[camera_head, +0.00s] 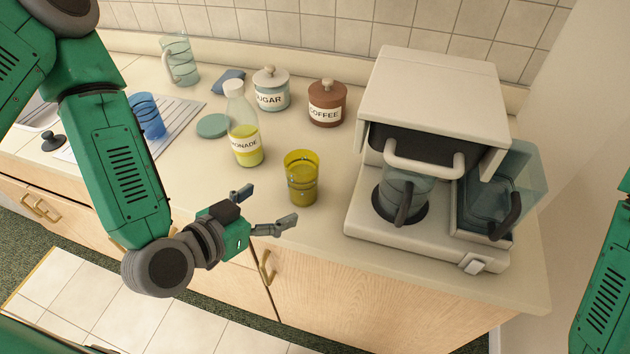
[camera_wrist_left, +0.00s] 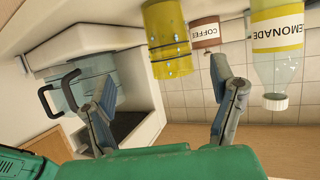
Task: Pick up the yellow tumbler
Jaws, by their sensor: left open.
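The yellow tumbler (camera_head: 301,178) stands upright on the counter, right of the lemonade bottle and left of the coffee machine. It also shows in the left wrist view (camera_wrist_left: 167,40), upside down there, at the top beyond the fingers. My left gripper (camera_head: 271,209) is open and empty at the counter's front edge, its fingers pointing towards the tumbler with a gap between. In the left wrist view its two fingers (camera_wrist_left: 165,107) are spread apart. Of my right arm only a green part shows at the right edge; its gripper is out of view.
The lemonade bottle (camera_head: 242,125) stands close left of the tumbler. The coffee machine (camera_head: 430,75) fills the right. Behind are a sugar jar (camera_head: 271,90), a coffee jar (camera_head: 327,103) and a glass pitcher (camera_head: 180,60). A blue tumbler (camera_head: 147,116) stands on the drainboard at left.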

